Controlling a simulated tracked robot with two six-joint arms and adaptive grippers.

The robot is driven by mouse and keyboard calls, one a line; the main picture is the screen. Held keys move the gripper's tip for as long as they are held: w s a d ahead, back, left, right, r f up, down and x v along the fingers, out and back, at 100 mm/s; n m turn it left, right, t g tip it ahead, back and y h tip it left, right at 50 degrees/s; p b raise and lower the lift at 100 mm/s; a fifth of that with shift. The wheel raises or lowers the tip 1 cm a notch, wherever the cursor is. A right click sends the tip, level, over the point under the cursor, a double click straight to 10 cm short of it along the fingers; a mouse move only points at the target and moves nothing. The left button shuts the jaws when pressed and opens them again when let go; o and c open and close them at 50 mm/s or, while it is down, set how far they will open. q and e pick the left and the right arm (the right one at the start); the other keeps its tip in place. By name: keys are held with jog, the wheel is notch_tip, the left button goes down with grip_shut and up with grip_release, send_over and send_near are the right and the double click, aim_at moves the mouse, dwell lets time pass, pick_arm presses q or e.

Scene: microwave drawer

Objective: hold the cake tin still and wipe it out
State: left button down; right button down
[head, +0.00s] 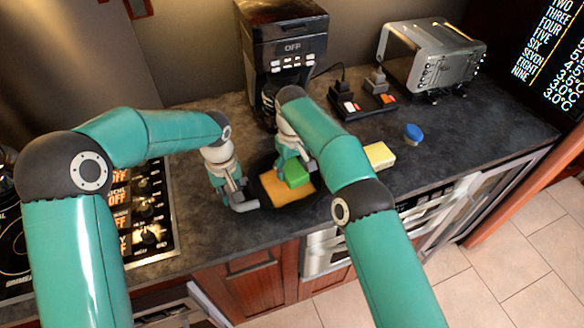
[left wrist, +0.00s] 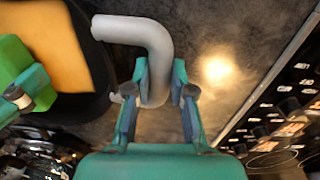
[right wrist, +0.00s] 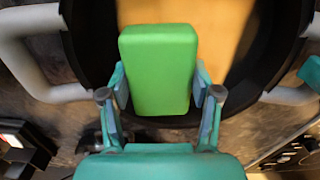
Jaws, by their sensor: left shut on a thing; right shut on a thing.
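The cake tin (head: 263,164) is a round black tin with grey handles, lying on the dark counter. An orange-yellow patch (head: 285,190) covers part of its inside; it also shows in the right wrist view (right wrist: 215,40). My left gripper (left wrist: 160,85) is shut on the tin's grey left handle (left wrist: 150,35). My right gripper (head: 293,166) is shut on a green sponge block (right wrist: 158,68), held over the inside of the tin, at the edge of the patch. I cannot tell whether the sponge touches the tin's floor. The right arm hides part of the tin's right side.
A pale yellow block (head: 379,156) and a blue-topped jar (head: 412,134) stand to the right. A coffee machine (head: 284,45) stands behind the tin, with a power strip (head: 362,104) and a toaster oven (head: 430,60) farther right. A stove (head: 148,215) is at left.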

aim_at(277, 184)
jog(key=shift+f, duration=0.55)
jog(key=shift+s+a, duration=0.1)
